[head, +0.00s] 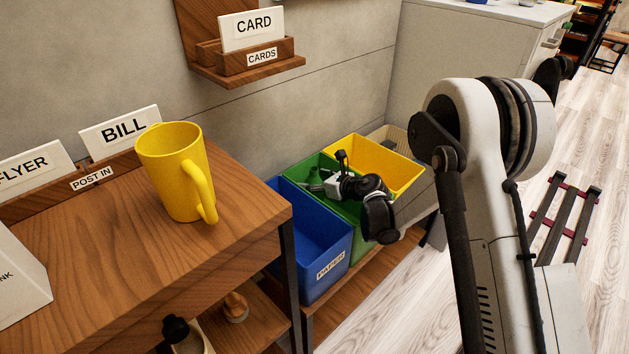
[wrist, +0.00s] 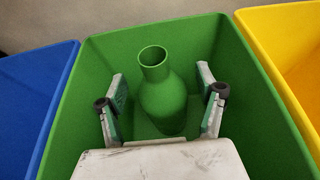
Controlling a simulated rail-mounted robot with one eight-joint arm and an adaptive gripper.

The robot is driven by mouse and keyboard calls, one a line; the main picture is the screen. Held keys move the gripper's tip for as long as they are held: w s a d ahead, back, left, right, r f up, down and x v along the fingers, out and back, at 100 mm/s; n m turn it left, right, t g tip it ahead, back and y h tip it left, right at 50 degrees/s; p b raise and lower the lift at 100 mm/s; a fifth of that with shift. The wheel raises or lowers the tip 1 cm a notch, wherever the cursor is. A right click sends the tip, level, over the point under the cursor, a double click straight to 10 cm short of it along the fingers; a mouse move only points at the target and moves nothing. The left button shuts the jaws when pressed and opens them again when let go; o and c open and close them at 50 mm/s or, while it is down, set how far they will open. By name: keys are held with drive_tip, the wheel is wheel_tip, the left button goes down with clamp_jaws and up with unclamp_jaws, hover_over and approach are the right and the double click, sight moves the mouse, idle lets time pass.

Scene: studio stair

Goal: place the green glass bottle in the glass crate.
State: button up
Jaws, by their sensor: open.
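The green bottle (wrist: 162,100) stands inside the green crate (wrist: 72,130), leaning slightly, its open neck toward the wrist camera. My gripper (wrist: 165,92) is open, with one finger on each side of the bottle. Gaps show between both fingers and the bottle. In the head view my gripper (head: 335,172) reaches down into the green crate (head: 344,208), between the blue and yellow ones. No label is readable on the green crate.
The blue crate (head: 322,254), labelled PAPER, is on the left, and the yellow crate (head: 392,160) on the right. A wooden desk with a yellow mug (head: 172,175) stands at the left. A wooden card holder (head: 250,65) hangs on the wall above.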

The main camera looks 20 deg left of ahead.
drive_tip(key=p+v, duration=0.2)
drive_tip(key=v, duration=1)
drive_tip(key=shift+r, duration=0.15)
drive_tip(key=shift+s, duration=0.1)
